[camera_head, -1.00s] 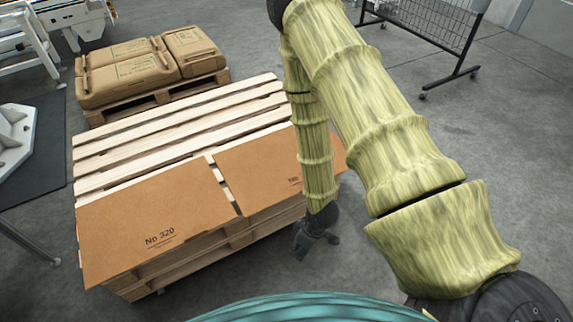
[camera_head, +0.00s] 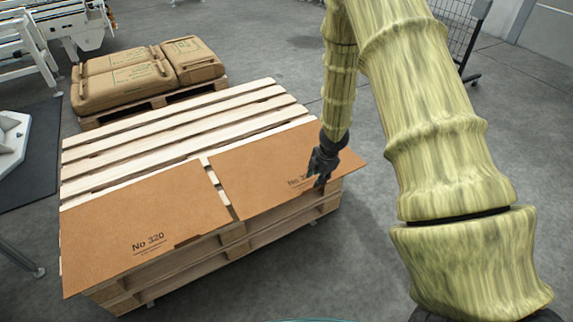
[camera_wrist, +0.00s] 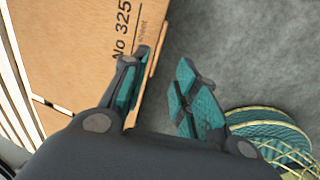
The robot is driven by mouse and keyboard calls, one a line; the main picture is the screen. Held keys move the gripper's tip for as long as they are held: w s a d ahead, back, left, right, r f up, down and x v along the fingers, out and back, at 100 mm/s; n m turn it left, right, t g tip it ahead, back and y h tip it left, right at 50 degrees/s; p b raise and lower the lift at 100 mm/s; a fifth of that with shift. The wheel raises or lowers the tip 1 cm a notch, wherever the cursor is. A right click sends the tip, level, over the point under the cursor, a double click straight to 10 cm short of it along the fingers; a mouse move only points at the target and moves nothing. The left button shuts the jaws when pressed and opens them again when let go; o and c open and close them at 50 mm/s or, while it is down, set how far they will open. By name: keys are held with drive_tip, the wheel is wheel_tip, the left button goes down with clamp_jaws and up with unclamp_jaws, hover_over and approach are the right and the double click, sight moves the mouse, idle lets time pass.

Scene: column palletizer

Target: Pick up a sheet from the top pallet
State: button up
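Two flat brown cardboard sheets lie side by side on the wooden top pallet (camera_head: 165,128). The left sheet (camera_head: 120,215) is printed "No 320". The right sheet (camera_head: 262,168) has its print partly hidden by my gripper in the head view; in the wrist view the sheet (camera_wrist: 80,45) reads "No 325". My gripper (camera_head: 318,178) is at the near right edge of the right sheet. In the wrist view my gripper (camera_wrist: 164,66) is open and empty, with one finger over the sheet's edge and the other beyond it over the floor. I cannot tell whether a finger touches the sheet.
More pallet layers (camera_head: 235,245) lie under the top one. Brown sacks (camera_head: 125,75) rest on another pallet behind. A wire-mesh rack (camera_head: 460,30) stands at the back right. The grey floor (camera_head: 310,260) in front of and right of the stack is clear.

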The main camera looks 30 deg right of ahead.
sight(311, 188)
drive_tip(key=b+x, duration=0.2)
drive_tip(key=x, duration=0.7)
drive_tip(key=shift+w+a+f+b, duration=0.1)
drive_tip(key=shift+w+f+b, duration=0.15)
drive_tip(key=shift+f+b, duration=0.1)
drive_tip(key=shift+r, duration=0.1)
clamp_jaws()
